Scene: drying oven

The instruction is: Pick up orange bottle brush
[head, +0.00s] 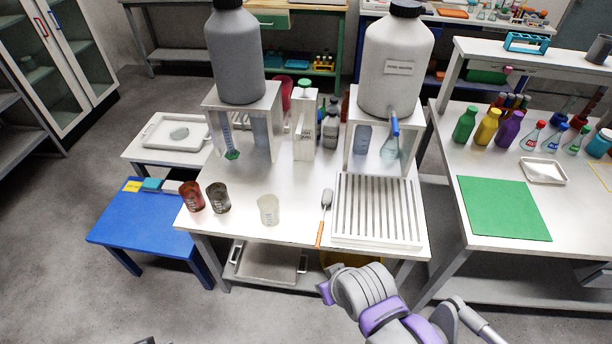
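A brush with an orange handle and a grey head (325,207) lies on the white table (285,225), close to the left side of the slatted rack. Its handle points to the front edge of the table and its head points to the back. My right arm comes in at the bottom right, in front of the table and apart from the brush. I cannot make out its gripper fingers. My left gripper is not in view; only a small dark piece shows at the bottom left edge.
The slatted white rack (377,229) is right of the brush. A pale beaker (268,210) stands to its left, with red (191,196) and dark (218,198) beakers farther left. Large grey (234,55) and white (394,65) containers stand behind on stands. The tabletop around the brush's left side is clear.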

